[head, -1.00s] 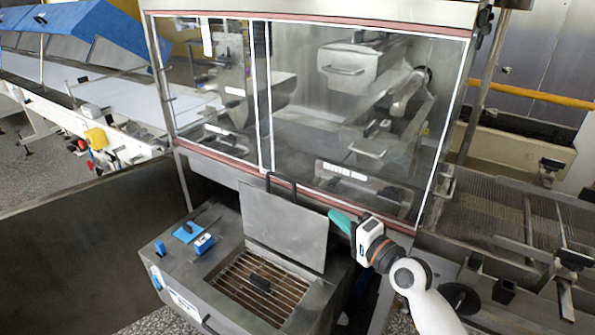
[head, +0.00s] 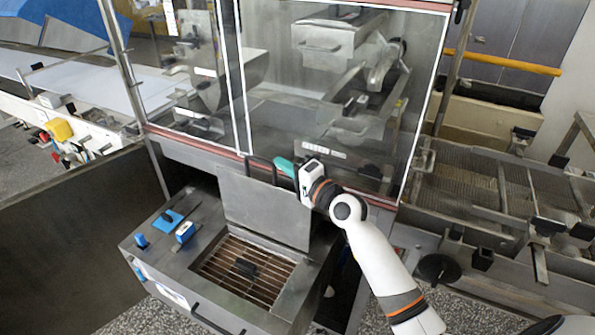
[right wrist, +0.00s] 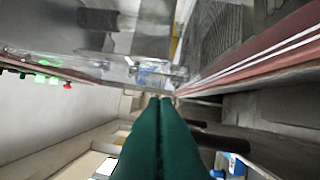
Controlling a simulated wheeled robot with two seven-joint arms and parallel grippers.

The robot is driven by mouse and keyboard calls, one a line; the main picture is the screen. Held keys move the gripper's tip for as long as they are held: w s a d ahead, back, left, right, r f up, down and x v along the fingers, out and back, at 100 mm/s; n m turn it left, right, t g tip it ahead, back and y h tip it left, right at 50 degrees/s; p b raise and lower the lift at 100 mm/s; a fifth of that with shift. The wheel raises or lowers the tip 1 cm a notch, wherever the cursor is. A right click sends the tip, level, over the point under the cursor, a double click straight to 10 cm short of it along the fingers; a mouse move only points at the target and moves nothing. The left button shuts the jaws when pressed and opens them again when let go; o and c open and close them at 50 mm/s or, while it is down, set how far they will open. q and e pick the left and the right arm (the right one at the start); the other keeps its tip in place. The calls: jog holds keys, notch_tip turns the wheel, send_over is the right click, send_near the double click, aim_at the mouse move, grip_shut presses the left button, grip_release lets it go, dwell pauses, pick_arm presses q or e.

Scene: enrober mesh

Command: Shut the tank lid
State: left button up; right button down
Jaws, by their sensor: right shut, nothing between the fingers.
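The tank lid (head: 262,212) is a flat grey metal plate standing open, nearly upright, at the back of the tank (head: 205,235). A dark bar handle (head: 262,162) rises from its top edge. The tank opening below shows a brown slatted grid (head: 228,262) with a dark block on it. My right gripper (head: 280,165), with teal fingers, is shut and empty at the lid's top right, close beside the handle. I cannot tell whether it touches. The closed fingers also show in the right wrist view (right wrist: 162,100). My left gripper is not in view.
A large clear-windowed enclosure (head: 320,100) stands right behind the lid, leaving little room there. Blue parts (head: 185,231) sit on the tank's left top. A mesh conveyor (head: 470,160) lies to the right. Space above the tank opening is clear.

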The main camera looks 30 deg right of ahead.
jog(key=shift+w+a+r, duration=0.1)
jog(key=shift+w+a, duration=0.05)
jog(key=shift+w, duration=0.4)
